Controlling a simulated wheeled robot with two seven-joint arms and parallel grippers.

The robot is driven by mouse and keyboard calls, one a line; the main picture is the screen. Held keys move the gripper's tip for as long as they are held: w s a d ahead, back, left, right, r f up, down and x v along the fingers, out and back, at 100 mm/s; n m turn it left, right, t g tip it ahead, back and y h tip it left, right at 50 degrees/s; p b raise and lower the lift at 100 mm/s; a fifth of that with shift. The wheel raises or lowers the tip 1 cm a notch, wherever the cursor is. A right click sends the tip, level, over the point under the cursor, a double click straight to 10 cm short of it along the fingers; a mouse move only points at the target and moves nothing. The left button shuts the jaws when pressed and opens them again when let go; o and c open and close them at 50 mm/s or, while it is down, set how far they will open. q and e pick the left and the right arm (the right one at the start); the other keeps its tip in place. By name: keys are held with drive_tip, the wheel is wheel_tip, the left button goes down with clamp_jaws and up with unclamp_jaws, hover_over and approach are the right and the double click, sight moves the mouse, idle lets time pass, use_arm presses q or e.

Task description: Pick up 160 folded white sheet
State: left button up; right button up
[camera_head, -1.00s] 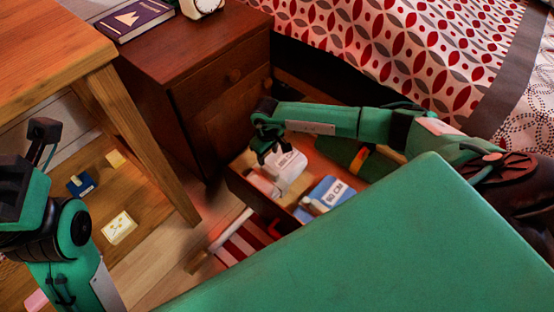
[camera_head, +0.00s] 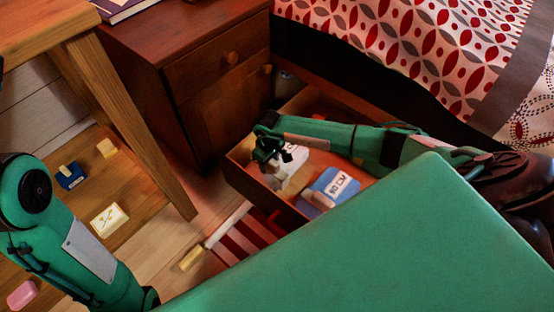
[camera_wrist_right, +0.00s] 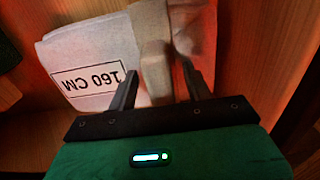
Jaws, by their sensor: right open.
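The folded white sheet (camera_head: 291,168) lies in the open drawer, partly hidden by my right gripper in the head view. In the right wrist view the white sheet (camera_wrist_right: 92,60) shows a black-framed "160 CM" label, upside down. My right gripper (camera_head: 268,163) reaches down over the drawer's left end, at the sheet. In the wrist view the gripper's two fingers (camera_wrist_right: 160,77) are apart, with a pale, blurred folded part between them. I cannot tell whether they touch it. My left arm is at the left edge; its gripper is out of view.
A blue folded sheet (camera_head: 330,190) labelled "90 CM" lies right of the white one in the wooden drawer (camera_head: 262,192). A nightstand (camera_head: 205,65) stands behind, and a wooden table leg (camera_head: 130,125) to the left. The bed (camera_head: 400,50) is at the upper right.

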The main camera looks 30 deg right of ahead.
clamp_jaws()
drive_tip(key=shift+r, duration=0.15)
